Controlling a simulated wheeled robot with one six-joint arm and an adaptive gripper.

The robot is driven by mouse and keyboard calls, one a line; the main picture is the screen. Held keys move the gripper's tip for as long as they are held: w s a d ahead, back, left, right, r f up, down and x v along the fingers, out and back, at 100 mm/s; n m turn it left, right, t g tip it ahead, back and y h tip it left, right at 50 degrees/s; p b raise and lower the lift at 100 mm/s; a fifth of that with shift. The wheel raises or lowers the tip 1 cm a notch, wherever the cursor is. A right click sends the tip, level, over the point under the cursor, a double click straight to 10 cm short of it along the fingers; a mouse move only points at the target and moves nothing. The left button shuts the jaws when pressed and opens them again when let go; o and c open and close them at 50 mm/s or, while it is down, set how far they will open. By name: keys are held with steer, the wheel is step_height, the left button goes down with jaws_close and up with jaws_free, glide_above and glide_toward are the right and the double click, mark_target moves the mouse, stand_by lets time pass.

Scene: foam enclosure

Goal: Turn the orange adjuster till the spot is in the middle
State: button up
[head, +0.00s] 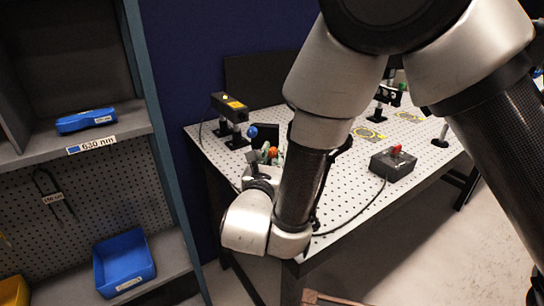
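The orange adjuster (273,151) is a small round knob near the left part of the perforated optical table. A blue knob (252,131) stands just behind and left of it, and a bit of green shows beside it. My gripper (264,164) is at the end of the arm, in front of the adjuster and very close to it in the picture. I cannot tell whether it touches the knob. The fingers are small and partly hidden, so their opening is unclear. I cannot make out the spot.
The perforated table (340,192) has a black box with a red knob (396,151), a boxy dark unit (230,107) on posts, and posts at the back. A cable runs along its front. A shelf with a blue case (86,121) and blue bin (123,262) stands left.

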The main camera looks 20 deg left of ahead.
steer(key=shift+n, duration=0.3)
jaws_close()
steer(key=n, duration=0.3)
steer(key=shift+n, duration=2.1)
steer(key=o, duration=0.9)
jaws_free()
steer(key=shift+s+a+f, duration=0.1)
steer(key=shift+s, duration=0.35)
steer(key=shift+o, duration=0.3)
steer(key=s, duration=0.7)
steer(key=s+d, duration=0.1)
steer(key=s, duration=0.3)
